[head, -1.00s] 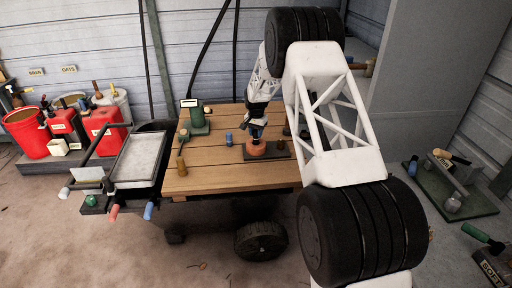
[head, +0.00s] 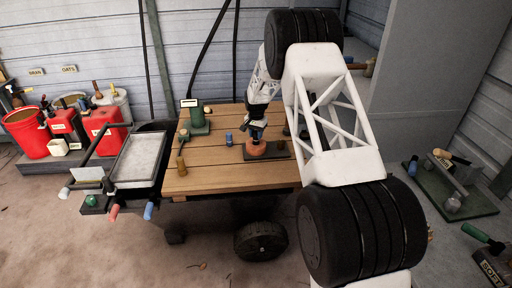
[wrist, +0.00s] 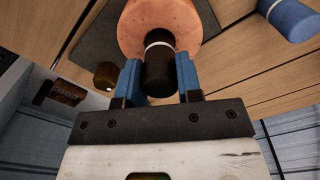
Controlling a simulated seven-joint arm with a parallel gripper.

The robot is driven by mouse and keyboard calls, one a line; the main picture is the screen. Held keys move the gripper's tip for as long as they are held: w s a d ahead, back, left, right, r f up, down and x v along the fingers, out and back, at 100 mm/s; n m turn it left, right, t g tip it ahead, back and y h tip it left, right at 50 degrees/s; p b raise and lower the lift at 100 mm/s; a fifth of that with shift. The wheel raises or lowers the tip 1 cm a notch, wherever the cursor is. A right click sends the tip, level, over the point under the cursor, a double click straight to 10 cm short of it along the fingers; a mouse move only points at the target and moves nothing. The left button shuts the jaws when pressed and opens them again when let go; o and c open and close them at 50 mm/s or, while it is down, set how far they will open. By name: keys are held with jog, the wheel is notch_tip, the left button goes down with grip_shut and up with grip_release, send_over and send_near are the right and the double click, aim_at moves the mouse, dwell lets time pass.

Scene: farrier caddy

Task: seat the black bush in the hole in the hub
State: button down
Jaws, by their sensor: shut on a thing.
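The black bush (wrist: 159,75), a dark cylinder with a pale band, is between the blue fingers of my gripper (wrist: 158,62), which is shut on it. The orange-brown hub (wrist: 190,18) is just beyond the bush in the wrist view. The bush's far end overlaps the hub's face; whether it is in the hole cannot be told, as the hole is hidden. In the head view the hub (head: 257,150) sits on a dark plate on the wooden table, with my gripper (head: 256,138) directly above it.
A brass-coloured piece (wrist: 104,75) stands on the dark plate beside the hub. A blue cylinder (wrist: 290,18) lies to the right in the wrist view. A green stand (head: 196,117) is at the table's back left. The table's (head: 215,178) front is mostly bare.

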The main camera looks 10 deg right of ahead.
aim_at(256, 132)
jog(key=shift+f, duration=0.55)
dwell(0.9)
jog(key=c, duration=0.7)
grip_release()
jog(key=shift+r, duration=0.1)
jog(key=shift+r, duration=3.8)
